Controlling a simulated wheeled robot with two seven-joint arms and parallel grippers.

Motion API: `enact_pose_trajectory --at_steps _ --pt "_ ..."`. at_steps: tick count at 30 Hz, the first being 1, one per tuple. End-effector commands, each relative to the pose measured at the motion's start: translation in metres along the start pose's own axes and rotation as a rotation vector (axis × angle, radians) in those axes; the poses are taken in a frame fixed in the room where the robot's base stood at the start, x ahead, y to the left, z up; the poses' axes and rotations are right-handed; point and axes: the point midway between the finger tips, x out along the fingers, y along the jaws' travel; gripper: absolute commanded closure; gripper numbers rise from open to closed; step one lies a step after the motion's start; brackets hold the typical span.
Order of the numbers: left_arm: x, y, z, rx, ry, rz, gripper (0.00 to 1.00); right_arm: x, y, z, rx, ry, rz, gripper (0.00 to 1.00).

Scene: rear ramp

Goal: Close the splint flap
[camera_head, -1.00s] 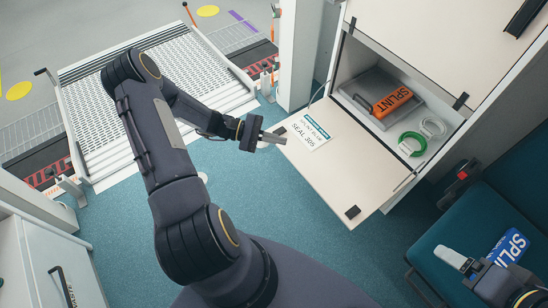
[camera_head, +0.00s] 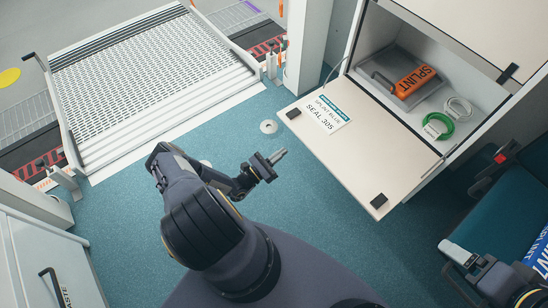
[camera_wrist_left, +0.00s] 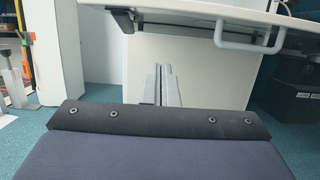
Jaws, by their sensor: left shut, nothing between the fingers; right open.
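The splint flap (camera_head: 365,150) is a cream panel hinged at the locker's lower edge. It hangs folded down, open, with a label (camera_head: 322,113) reading "SPLINT BLUE SEAL 305". In the left wrist view the flap (camera_wrist_left: 200,14) is seen edge-on at the top, with a white handle (camera_wrist_left: 245,42) below it. My left gripper (camera_head: 281,154) is shut and empty, just left of the flap's outer edge and apparently apart from it. Its fingers (camera_wrist_left: 161,86) appear below the flap's level. My right gripper (camera_head: 455,252) is open at the lower right, beside a blue SPLINT pack (camera_head: 538,257).
The open locker (camera_head: 440,98) holds an orange SPLINT pack (camera_head: 412,82), a green coil (camera_head: 440,126) and a white coil (camera_head: 458,108). A teal seat (camera_head: 500,215) stands at the right. A ramp (camera_head: 140,85) lies at the upper left.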

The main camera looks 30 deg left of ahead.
Motion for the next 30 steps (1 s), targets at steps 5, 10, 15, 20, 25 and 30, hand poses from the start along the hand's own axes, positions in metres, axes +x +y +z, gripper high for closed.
enact_pose_trajectory --at_steps 5,10,15,20,25,30 --pt "0.040 -0.001 -0.001 0.001 -0.002 -0.005 1.00 0.005 0.002 0.003 0.000 0.000 0.000 0.19" --pt "0.055 0.000 0.020 0.000 0.000 -0.003 1.00 0.002 0.001 0.001 0.000 0.000 0.000 0.19" --pt "0.058 0.000 0.035 0.000 0.000 -0.003 1.00 0.001 0.001 0.001 0.000 0.000 0.000 0.19" --pt "0.059 -0.001 0.039 0.001 0.000 -0.002 1.00 0.001 0.001 0.001 0.000 0.000 0.000 0.19" --pt "0.059 -0.001 0.039 0.001 0.000 -0.003 1.00 0.001 0.001 0.001 0.000 0.000 0.000 0.19" --pt "0.059 0.000 0.041 0.001 0.002 -0.003 1.00 -0.001 0.000 0.000 0.000 0.000 0.000 0.19"
